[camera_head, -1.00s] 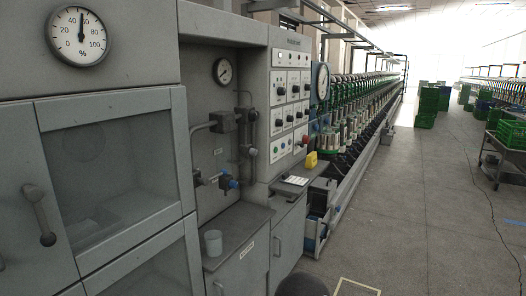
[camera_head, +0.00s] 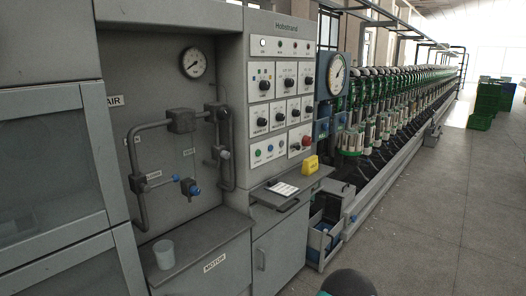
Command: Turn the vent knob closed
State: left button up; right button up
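A blue knob (camera_head: 190,188) sits on the pipework in the recessed bay, at the left of the head view. A second blue-tipped fitting (camera_head: 152,176) is on the pipe to its left. The small labels beside them are too small to read, so I cannot tell which one is the vent knob or how far it is turned. A round gauge (camera_head: 194,63) is above the pipes. Neither of my grippers shows in the view.
A light cup (camera_head: 164,254) stands on the ledge below the pipes. A control panel (camera_head: 281,109) with several dark knobs is to the right. A yellow object (camera_head: 310,165) and a white card (camera_head: 283,188) lie on the shelf below it.

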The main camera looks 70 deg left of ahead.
aim_at(225, 155)
jog(key=z, duration=0.1)
jog(key=i, duration=1.25)
jog(key=u, duration=2.55)
jog(key=i, duration=0.1)
jog(key=u, duration=1.15)
jog(key=k, duration=0.35)
jog(key=u, duration=0.4)
jog(key=i, duration=1.35)
jog(key=z, duration=0.3)
